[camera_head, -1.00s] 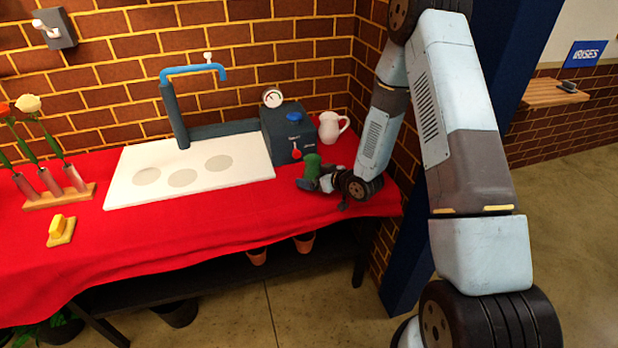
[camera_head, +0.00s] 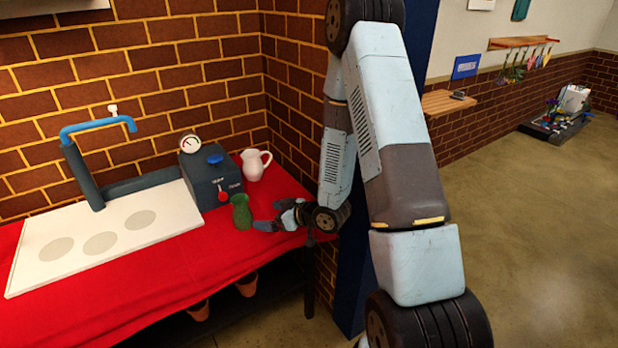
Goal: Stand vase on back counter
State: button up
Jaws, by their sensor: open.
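The green vase (camera_head: 241,213) stands upright on the red-covered counter (camera_head: 150,285) against the brick wall. It is just in front of the dark box with the gauge. My gripper (camera_head: 265,216) is right of the vase, low over the counter's right end. Its fingers are open and point left toward the vase. A small gap of red cloth seems to show between the fingertips and the vase, and nothing is between the fingers.
The dark control box (camera_head: 211,176) with a blue knob and red lever stands behind the vase. A white pitcher (camera_head: 255,164) is behind my gripper. A white board (camera_head: 105,235) with round spots and a blue tap (camera_head: 98,126) are at left.

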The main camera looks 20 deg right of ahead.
jog(key=s+d+r+m+h, duration=0.1)
jog(key=d+r+m+h, duration=0.1)
jog(key=d+r+h, duration=0.65)
jog(key=s+d+r+m+h, duration=0.15)
jog(key=d+r, duration=0.35)
jog(key=r, duration=0.9)
jog(key=s+r+m+g, duration=0.1)
jog(key=s+r, duration=0.3)
jog(key=s, duration=0.4)
jog(key=s+r+m+g, duration=0.1)
jog(key=s+r, duration=0.3)
jog(key=s, duration=0.4)
jog(key=s+a+r+m+g, duration=0.1)
jog(key=s+r+m, duration=0.2)
jog(key=s, duration=0.5)
jog(key=shift+s+r+g, duration=0.3)
jog(key=shift+s+r, duration=0.1)
jog(key=shift+r, duration=0.35)
jog(key=shift+m, duration=0.25)
